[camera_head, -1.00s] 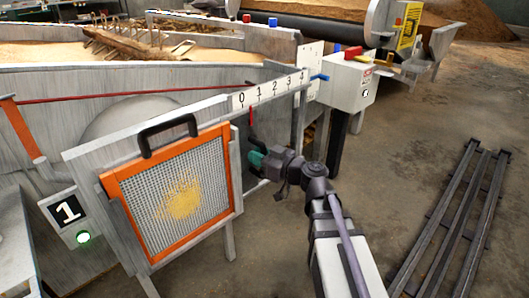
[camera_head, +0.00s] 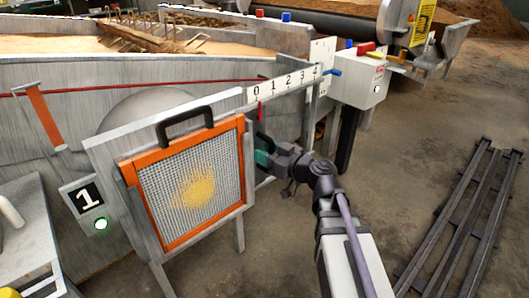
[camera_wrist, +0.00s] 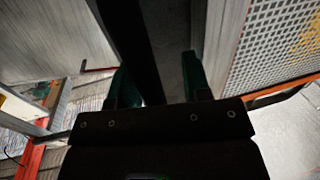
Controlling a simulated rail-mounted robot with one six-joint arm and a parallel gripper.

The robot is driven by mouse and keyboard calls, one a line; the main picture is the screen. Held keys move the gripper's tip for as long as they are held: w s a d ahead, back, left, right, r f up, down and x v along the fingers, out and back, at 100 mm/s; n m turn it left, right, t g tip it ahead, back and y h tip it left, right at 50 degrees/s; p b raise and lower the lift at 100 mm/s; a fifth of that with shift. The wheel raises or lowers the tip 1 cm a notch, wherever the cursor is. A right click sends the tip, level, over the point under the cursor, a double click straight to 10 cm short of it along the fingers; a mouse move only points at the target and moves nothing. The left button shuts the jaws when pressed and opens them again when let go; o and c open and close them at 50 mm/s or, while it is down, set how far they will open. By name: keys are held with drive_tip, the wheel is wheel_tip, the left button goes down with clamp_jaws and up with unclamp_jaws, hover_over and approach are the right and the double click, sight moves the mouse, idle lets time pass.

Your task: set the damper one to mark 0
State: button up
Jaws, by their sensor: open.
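A white scale with marks 0 to 4 (camera_head: 286,82) runs along the top of the grey trough side. A red pointer (camera_head: 260,113) hangs just below it, close to mark 0 and slightly to its right. My gripper (camera_head: 263,154) is below the red pointer, beside the orange-framed screen. In the wrist view my gripper's green fingers (camera_wrist: 160,80) are apart, with a dark bar (camera_wrist: 137,45) running between them. I cannot tell whether they touch it. A red piece (camera_wrist: 98,70) shows left of the fingers.
The orange-framed mesh screen (camera_head: 190,185) with a black handle stands close left of my gripper. A white control box (camera_head: 360,78) stands beyond the scale to the right. Dark rails (camera_head: 455,225) lie on the floor at the right. The floor between is clear.

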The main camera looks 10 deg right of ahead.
drive_tip(key=v, duration=0.7)
drive_tip(key=shift+s, duration=0.1)
